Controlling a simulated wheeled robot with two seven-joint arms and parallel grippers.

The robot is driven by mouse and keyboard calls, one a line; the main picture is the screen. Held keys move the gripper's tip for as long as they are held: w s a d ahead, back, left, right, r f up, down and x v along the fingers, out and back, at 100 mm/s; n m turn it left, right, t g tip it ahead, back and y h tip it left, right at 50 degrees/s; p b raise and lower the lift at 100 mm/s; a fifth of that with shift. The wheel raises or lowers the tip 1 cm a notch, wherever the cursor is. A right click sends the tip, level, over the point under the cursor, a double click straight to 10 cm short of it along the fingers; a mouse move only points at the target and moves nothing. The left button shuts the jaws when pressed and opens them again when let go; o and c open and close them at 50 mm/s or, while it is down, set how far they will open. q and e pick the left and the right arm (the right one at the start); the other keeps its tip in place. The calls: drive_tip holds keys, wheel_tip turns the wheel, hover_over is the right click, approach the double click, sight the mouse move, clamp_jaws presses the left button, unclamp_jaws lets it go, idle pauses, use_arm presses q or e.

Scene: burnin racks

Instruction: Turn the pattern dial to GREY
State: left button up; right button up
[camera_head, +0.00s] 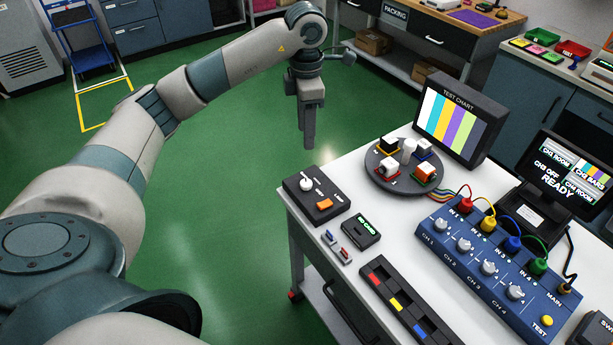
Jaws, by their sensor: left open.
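A black box (317,204) at the table's near left corner carries a white round knob (306,185) and an orange button (324,204). This knob may be the pattern dial; its small markings are not readable. The TEST CHART screen (450,118) at the back shows coloured vertical bars. My left gripper (309,142) hangs fingers down, open and empty, above and beyond the black box, apart from it. It is seen nearly edge-on. My right gripper is not in view.
A blue unit (480,262) with several channel knobs and cables fills the table's right side. A round dark turntable (376,182) with small blocks stands behind the black box. A small black device (361,232) and a strip with coloured pieces (396,305) lie nearby.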

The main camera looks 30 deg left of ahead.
sight(306, 182)
use_arm(q)
wheel_tip(306, 182, down, 15)
drive_tip(key=p, duration=0.5)
drive_tip(key=shift+s+f, duration=0.1)
drive_tip(key=shift+f, duration=0.85)
drive_tip(key=c, duration=1.1)
